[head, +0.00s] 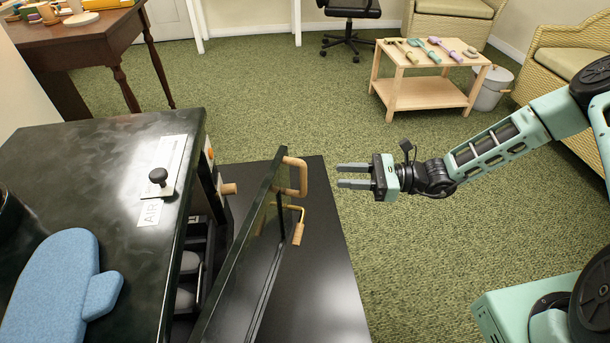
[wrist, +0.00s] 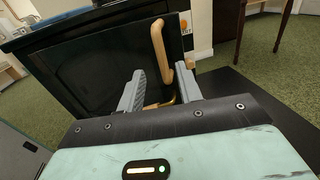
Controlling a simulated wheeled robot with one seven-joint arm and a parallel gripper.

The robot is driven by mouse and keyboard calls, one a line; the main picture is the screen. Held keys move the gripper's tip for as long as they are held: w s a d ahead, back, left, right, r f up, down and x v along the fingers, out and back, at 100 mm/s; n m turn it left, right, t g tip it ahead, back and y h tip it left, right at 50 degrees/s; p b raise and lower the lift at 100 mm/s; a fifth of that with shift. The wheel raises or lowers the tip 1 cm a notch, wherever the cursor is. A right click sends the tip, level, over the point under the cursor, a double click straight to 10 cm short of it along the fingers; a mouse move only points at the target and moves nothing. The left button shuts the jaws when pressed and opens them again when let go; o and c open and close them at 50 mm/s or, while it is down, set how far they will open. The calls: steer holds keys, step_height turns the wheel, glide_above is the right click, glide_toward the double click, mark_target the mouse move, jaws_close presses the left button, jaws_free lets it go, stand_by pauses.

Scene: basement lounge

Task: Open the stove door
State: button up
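The dark stove (head: 95,165) stands at left in the head view. Its framed door (head: 245,255) is ajar, swung out from the stove front, with a gap showing the dark interior. A wooden loop handle (head: 303,172) and a brass latch with a wooden grip (head: 298,233) are on its outer face. My gripper (head: 340,175) is open and empty, a short gap to the right of the loop handle. In the wrist view, the handle (wrist: 157,42) appears ahead, between the spread fingers of my gripper (wrist: 160,70).
A blue oven mitt (head: 55,285) and a black-knobbed slider (head: 160,178) are on the stove top. A black floor plate (head: 320,280) lies under the door. A low wooden table (head: 425,92) with utensils stands at the back. Green carpet is clear between.

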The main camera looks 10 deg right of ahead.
mark_target(303, 174)
steer(key=a, duration=0.3)
steer(key=w+a+b, duration=0.1)
steer(key=a, duration=0.3)
steer(key=w+a, duration=0.1)
steer(key=a, duration=0.2)
steer(key=shift+a, duration=0.2)
steer(key=shift+s, duration=0.1)
jaws_close()
